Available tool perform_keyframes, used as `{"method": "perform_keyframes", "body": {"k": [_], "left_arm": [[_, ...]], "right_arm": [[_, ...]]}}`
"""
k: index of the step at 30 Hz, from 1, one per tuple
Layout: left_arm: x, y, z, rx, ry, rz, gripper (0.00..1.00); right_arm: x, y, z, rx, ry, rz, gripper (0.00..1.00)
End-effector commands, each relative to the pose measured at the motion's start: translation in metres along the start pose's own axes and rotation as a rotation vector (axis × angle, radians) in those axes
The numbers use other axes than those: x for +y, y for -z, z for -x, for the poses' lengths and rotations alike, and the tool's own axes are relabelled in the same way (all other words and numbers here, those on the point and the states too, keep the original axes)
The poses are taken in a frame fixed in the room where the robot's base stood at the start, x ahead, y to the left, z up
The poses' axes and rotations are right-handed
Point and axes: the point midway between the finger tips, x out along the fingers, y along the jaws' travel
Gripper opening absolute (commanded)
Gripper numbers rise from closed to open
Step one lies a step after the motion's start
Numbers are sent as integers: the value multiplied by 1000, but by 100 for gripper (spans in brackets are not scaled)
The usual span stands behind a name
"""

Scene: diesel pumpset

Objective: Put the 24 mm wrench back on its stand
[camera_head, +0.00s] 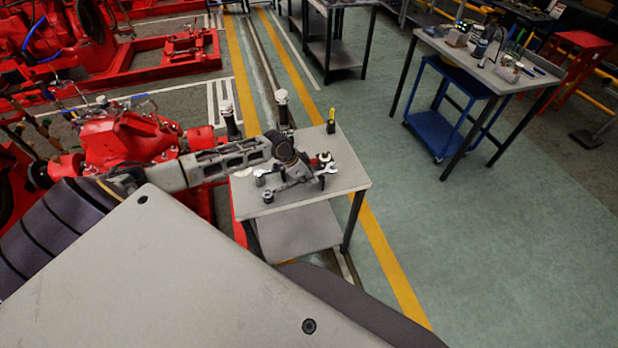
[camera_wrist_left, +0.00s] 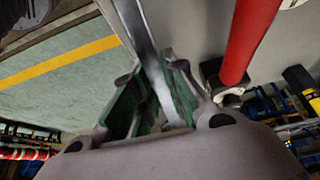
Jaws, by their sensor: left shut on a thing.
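My left gripper (camera_head: 297,172) is over the small grey table (camera_head: 345,182) in the head view. In the left wrist view, the green-padded fingers of my left gripper (camera_wrist_left: 155,105) are closed around a long steel bar, which appears to be the wrench (camera_wrist_left: 150,62). One end of the wrench lies beyond the top of that view. A bright open jaw (camera_head: 328,169) shows just right of the gripper in the head view. I cannot read any size marking or clearly make out the stand. My right gripper is not in view.
A red rod (camera_wrist_left: 250,40) stands close right of the fingers. A yellow-and-black item (camera_head: 331,122) is at the table's back edge. A dark socket-like piece (camera_head: 267,196) is near its front left. Red pump machinery (camera_head: 120,140) lies left; open floor lies right.

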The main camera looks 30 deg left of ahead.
Motion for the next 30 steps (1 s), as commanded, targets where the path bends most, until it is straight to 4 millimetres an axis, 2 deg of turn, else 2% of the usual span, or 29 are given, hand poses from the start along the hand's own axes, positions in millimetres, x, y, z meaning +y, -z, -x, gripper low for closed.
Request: {"method": "perform_keyframes", "body": {"k": [30], "left_arm": [[0,-4,-10,1,0,0,0]], "right_arm": [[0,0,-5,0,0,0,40]]}}
